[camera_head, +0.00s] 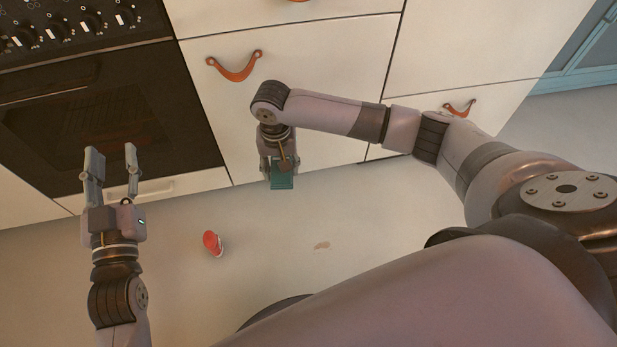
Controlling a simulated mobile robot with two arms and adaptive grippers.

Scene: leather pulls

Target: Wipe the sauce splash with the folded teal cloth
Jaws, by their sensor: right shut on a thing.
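The teal cloth (282,181) is in my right gripper (279,168), which is shut on it. The gripper points down in front of the cream cabinet fronts. A small tan-brown splash (322,246) lies on the pale floor, lower and to the right of the cloth in the picture. The cloth is apart from the splash. My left gripper (112,158) is open and empty, with its two fingers spread in front of the dark oven. How the cloth is folded is partly hidden by the fingers.
A small red and white object (213,243) lies on the floor left of the splash. The oven (95,115) and cabinets with leather pulls (235,68) line the back.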

